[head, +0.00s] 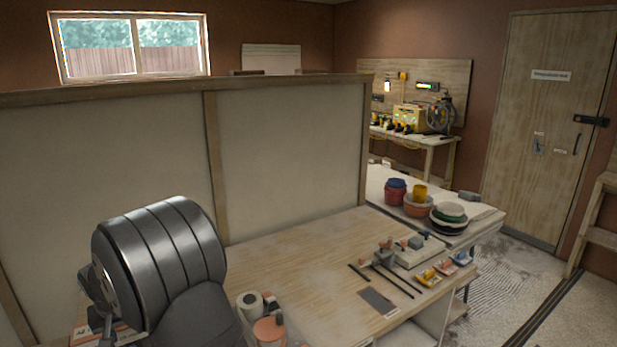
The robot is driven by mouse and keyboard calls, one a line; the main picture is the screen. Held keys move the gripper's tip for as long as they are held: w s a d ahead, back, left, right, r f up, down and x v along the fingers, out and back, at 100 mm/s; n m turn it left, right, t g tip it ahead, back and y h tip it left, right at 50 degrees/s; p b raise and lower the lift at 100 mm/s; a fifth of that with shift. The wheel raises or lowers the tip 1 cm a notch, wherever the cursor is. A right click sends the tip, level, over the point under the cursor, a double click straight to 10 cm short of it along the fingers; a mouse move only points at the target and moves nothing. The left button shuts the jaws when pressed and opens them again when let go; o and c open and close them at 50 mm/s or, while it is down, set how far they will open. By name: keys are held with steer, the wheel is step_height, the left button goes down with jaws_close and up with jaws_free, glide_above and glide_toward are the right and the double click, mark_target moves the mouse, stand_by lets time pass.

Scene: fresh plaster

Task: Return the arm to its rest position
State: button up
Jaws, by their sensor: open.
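My arm's large ribbed dark metal link fills the lower left of the head view, in front of the plastered partition. My gripper (97,308) shows only in part at the left end of this link, as small grey metal parts low in the picture. It is open, and I see nothing held in it. Its fingertips are hard to make out against the dark link and the things behind.
A wooden workbench (290,250) holds a white roll (250,304), an orange-topped pot (269,330), a grey plate (378,301) and several small tools. The partition (290,150) stands behind. Bowls (449,217) sit on a farther table. Open floor lies at right, before a door (545,130).

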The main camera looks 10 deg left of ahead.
steer(key=shift+r, duration=0.9)
steer(key=shift+f, duration=0.1)
step_height(320, 180, down, 8)
steer(key=shift+r, duration=0.1)
steer(key=shift+s+d, duration=0.2)
steer(key=shift+s, duration=0.05)
